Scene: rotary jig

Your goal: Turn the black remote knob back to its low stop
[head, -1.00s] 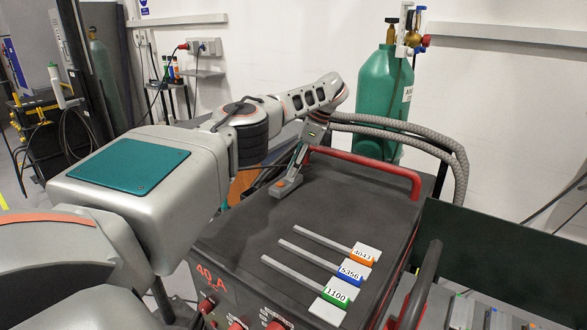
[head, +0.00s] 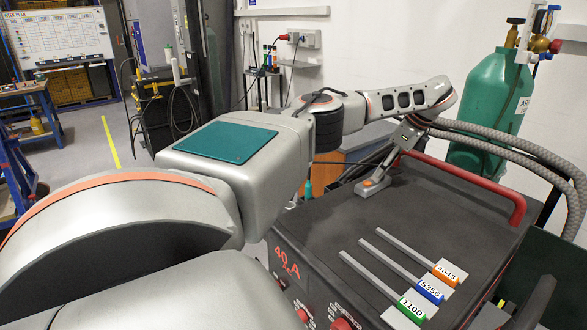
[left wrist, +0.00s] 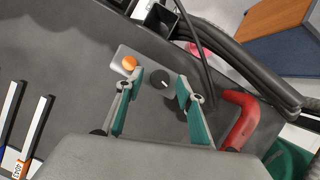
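The black remote knob (left wrist: 159,79), with a white mark, sits on a small grey remote box (left wrist: 119,56) beside an orange button (left wrist: 129,63) in the left wrist view. The remote box lies on the dark top of the welding machine in the head view (head: 373,189); the knob itself cannot be made out there. My left gripper (left wrist: 160,84) is open, with one teal-padded finger on each side of the knob and a visible gap at both. It points down at the remote box in the head view (head: 390,166). My right gripper is not in view.
A red handle (head: 470,180) runs along the machine top's far edge. Thick grey hoses (head: 520,155) and a green gas cylinder (head: 487,115) stand behind. Flat bars with labels 4043 (head: 446,272), 5356 and 1100 lie on the machine top. A dark cable passes near the remote.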

